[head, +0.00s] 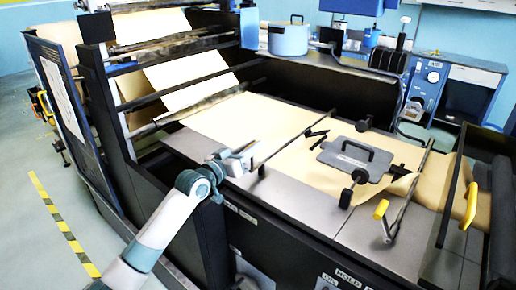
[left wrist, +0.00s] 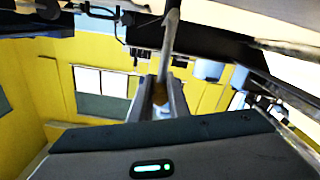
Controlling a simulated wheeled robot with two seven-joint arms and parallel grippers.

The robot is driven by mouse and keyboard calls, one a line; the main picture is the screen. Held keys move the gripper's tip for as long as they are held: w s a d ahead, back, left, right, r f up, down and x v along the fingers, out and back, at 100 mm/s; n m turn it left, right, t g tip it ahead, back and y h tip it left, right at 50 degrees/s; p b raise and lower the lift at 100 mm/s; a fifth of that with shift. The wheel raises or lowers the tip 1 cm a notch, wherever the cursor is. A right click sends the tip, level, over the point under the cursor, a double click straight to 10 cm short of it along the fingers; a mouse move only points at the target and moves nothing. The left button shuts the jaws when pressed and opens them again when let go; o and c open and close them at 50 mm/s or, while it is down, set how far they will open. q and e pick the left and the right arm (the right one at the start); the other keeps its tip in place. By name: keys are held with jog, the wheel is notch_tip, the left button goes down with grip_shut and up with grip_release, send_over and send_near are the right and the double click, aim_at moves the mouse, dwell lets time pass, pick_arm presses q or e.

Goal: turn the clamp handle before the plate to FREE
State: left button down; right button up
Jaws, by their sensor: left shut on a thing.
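The grey plate (head: 357,159) with a black grip lies on the kraft paper (head: 240,120) in the head view. A thin clamp bar (head: 288,145) crosses the paper left of the plate. My left gripper (head: 248,157) is at that bar's near end, by the table's front edge. In the left wrist view my left gripper (left wrist: 161,103) is shut on a small yellowish-brown clamp handle (left wrist: 160,92), from which a grey rod (left wrist: 171,35) runs upward. The handle is mostly hidden by the fingers. Its label is too small to read. My right gripper is not in view.
A second clamp bar (head: 411,190) with a yellow handle (head: 381,209) stands right of the plate. A black knob (head: 346,198) sits in front of the plate. A blue pot (head: 288,39) stands behind. A dark roller frame rises at the left.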

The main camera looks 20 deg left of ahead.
pick_arm(q)
jog(key=w+a+f+n+b, duration=0.1)
jog(key=w+a+f+n, duration=0.1)
jog(key=a+n, duration=0.3)
jog(key=shift+a+f+n, duration=0.15)
jog(key=shift+a+n, duration=0.05)
jog(key=shift+n, duration=1.5)
jog(key=c, duration=1.7)
grip_release()
jog(key=shift+s+a, duration=0.1)
jog(key=b+v, duration=0.5)
jog(key=v, duration=1.2)
